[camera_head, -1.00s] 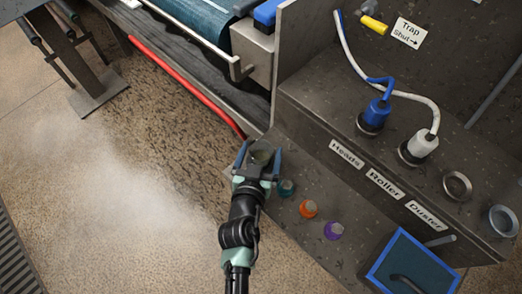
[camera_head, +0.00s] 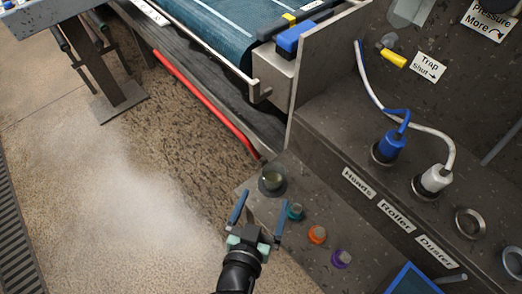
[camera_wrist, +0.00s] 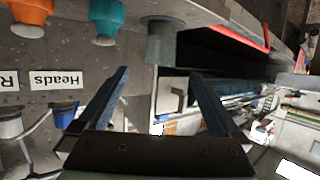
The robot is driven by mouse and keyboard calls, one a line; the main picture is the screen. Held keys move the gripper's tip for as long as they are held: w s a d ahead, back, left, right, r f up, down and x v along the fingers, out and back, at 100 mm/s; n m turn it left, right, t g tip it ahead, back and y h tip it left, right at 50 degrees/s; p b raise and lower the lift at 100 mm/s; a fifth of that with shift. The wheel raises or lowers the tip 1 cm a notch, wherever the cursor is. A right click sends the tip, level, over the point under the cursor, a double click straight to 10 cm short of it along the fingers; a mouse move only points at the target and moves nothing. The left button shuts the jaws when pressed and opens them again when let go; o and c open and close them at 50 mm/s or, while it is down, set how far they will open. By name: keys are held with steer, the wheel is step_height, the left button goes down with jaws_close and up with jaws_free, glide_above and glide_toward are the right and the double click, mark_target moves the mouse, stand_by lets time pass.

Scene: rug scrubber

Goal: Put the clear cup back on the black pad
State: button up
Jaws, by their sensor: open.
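The clear cup (camera_head: 271,176) stands upright at the far-left corner of the grey ledge. The black pad (camera_head: 273,194) shows as a dark round rim under and around its base, so the cup appears to rest on the pad. The wrist view sees the ledge upside down, with the greyish cup (camera_wrist: 161,45) ahead of the fingers and apart from them. My gripper (camera_head: 265,199) is open and empty, on the near side of the cup. Its two blue fingers (camera_wrist: 158,92) are spread wide with nothing between them.
Teal (camera_head: 295,211), orange (camera_head: 317,234) and purple (camera_head: 341,258) capped items stand in a row right of my gripper. Blue (camera_head: 390,145) and white (camera_head: 436,179) hose plugs sit on the raised panel. A red bar (camera_head: 208,105) runs behind-left. Open floor lies left.

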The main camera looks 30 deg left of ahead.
steer(key=shift+v, duration=0.9)
steer(key=w+d+r+m+t+h, duration=0.15)
steer(key=w+r, duration=0.35)
steer(key=r, duration=0.5)
steer(key=w+d+r+t, duration=0.25)
steer(key=w+r, duration=0.25)
steer(key=r, duration=0.6)
steer(key=w+d+r+m+t+h, duration=0.1)
steer(key=w+d+r+t, duration=0.3)
steer(key=r, duration=0.6)
steer(key=s+d+r+t, duration=0.2)
steer(key=s+r+t, duration=0.1)
steer(key=r, duration=1.2)
steer(key=s+d+r+t, duration=0.1)
steer(key=s+r, duration=0.4)
steer(key=r, duration=1)
steer(key=shift+s+d+r+t+h, duration=0.2)
steer(key=shift+d+t+h, duration=0.15)
steer(key=shift+t, duration=0.55)
